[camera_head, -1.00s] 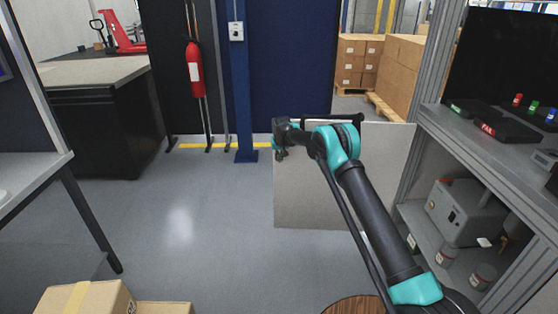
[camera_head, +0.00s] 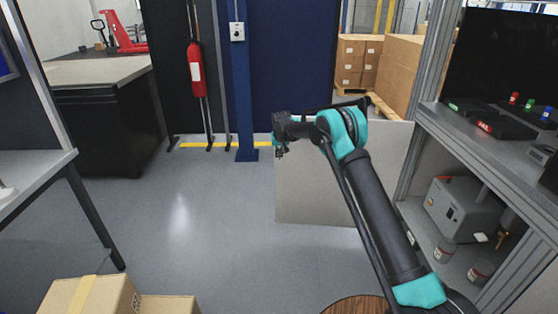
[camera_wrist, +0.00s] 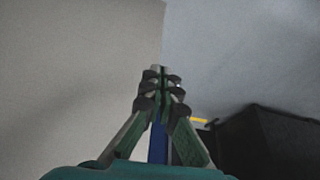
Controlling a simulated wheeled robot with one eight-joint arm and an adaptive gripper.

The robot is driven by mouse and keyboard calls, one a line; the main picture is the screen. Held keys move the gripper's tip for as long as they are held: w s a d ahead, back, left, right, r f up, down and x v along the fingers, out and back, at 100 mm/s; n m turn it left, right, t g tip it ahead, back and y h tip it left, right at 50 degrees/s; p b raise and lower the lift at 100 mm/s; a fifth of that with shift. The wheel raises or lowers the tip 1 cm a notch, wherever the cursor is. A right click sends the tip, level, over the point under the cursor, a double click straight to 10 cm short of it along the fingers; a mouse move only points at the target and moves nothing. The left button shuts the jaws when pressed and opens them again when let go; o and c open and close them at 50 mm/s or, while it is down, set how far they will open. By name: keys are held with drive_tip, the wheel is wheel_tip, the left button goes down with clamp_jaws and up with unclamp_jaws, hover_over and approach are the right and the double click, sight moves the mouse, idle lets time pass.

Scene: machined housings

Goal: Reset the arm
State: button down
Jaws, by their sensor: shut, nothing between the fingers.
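My gripper (camera_head: 280,152) is at the far end of my teal and black arm in the head view, small, pointing down in front of a pale panel. In the wrist view my gripper (camera_wrist: 160,75) has its fingers together and nothing between them. My arm reaches up from the lower right corner of the head view and bends at a teal joint.
A pale upright panel (camera_head: 325,200) stands behind my arm. A metal shelf unit (camera_head: 437,130) with devices is close on the right. A table (camera_head: 40,185) and cardboard boxes (camera_head: 88,300) are at left. The grey floor (camera_head: 190,220) between is clear.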

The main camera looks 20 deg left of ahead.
drive_tip(key=s+d+r+m, duration=0.1)
drive_tip(key=s+d+r, duration=0.2)
drive_tip(key=d+r, duration=0.4)
drive_tip(key=s+d+r, duration=0.4)
drive_tip(key=d+r, duration=0.1)
drive_tip(key=d, duration=0.4)
drive_tip(key=s+d+r+m, duration=0.1)
drive_tip(key=s+d+r, duration=0.3)
drive_tip(key=s+d, duration=0.95)
drive_tip(key=s+d+f, duration=0.2)
drive_tip(key=s+d, duration=0.4)
drive_tip(key=s, duration=0.5)
drive_tip(key=s+d+f+m+h, duration=0.1)
drive_tip(key=s+d+f, duration=0.2)
drive_tip(key=s+d, duration=0.3)
drive_tip(key=s+d+f+m, duration=0.1)
drive_tip(key=s+d+f, duration=0.2)
drive_tip(key=s+d, duration=0.4)
drive_tip(key=s, duration=0.8)
drive_tip(key=shift+s+h, duration=0.3)
drive_tip(key=shift+s, duration=0.1)
drive_tip(key=c, duration=2.3)
unclamp_jaws()
drive_tip(key=shift+d, duration=0.1)
